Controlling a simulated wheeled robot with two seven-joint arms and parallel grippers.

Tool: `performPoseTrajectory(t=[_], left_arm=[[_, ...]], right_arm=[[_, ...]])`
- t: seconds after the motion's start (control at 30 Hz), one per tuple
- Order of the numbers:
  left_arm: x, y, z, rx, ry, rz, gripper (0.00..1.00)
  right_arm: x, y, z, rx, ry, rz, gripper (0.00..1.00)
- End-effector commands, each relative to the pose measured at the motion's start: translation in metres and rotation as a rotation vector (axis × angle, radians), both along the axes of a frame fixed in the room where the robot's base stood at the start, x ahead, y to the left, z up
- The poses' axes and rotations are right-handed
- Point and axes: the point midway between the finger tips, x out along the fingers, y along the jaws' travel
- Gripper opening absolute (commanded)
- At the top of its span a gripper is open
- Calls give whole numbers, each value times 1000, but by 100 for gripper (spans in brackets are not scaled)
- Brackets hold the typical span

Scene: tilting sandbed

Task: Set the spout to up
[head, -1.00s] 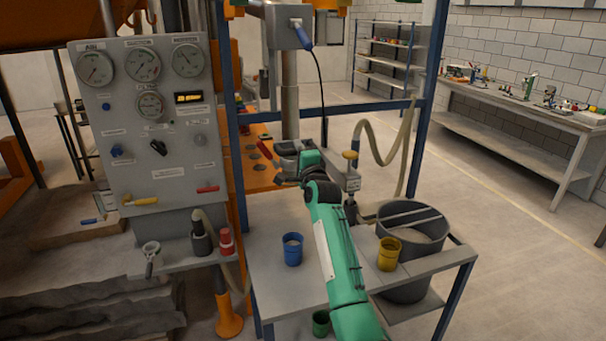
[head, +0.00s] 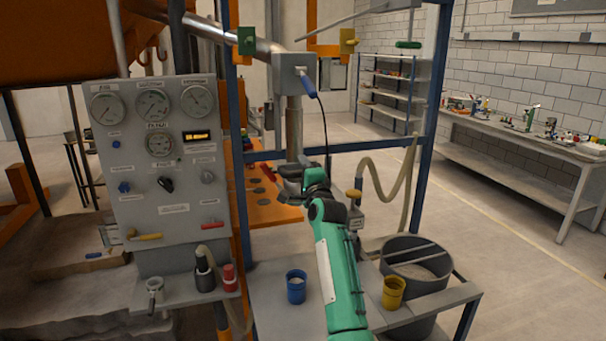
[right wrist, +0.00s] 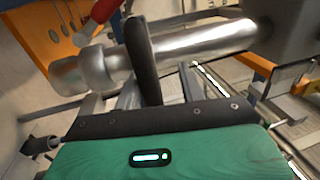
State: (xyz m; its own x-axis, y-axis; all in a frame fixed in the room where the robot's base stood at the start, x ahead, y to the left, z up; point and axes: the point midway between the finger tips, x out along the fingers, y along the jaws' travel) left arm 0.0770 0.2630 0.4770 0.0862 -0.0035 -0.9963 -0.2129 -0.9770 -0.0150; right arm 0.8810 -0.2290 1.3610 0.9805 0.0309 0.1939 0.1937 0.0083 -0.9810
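A shiny metal pipe with a wider round end, which looks like the spout (right wrist: 190,43), runs across the upper right wrist view, from the wide end at left to a grey block (right wrist: 288,28) at right. My right gripper (head: 288,184) is at the upright grey column (head: 294,128) behind the blue frame. In the right wrist view one dark finger (right wrist: 143,60) stands in front of the pipe, close to it. I cannot tell whether it touches. The other finger is not clearly seen, and the gap is unclear. My left gripper is not in view.
A gauge panel (head: 165,205) with knobs and levers stands at left. A blue cup (head: 296,287) and a yellow cup (head: 393,292) stand on the bench below my arm. A grey bucket (head: 418,268) and a hanging hose (head: 388,195) are at right. A blue post (head: 236,120) stands left of my gripper.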

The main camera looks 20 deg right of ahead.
Motion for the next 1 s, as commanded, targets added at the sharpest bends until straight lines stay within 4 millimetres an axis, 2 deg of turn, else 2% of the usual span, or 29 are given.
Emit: performPoseTrajectory(t=[0.27,0.47,1.0], left_arm=[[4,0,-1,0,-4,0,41],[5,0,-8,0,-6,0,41],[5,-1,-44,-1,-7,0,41]], right_arm=[[0,1,-5,-1,8,2,40],[-14,1,-12,0,9,2,40],[-103,-3,-28,2,6,1,40]])
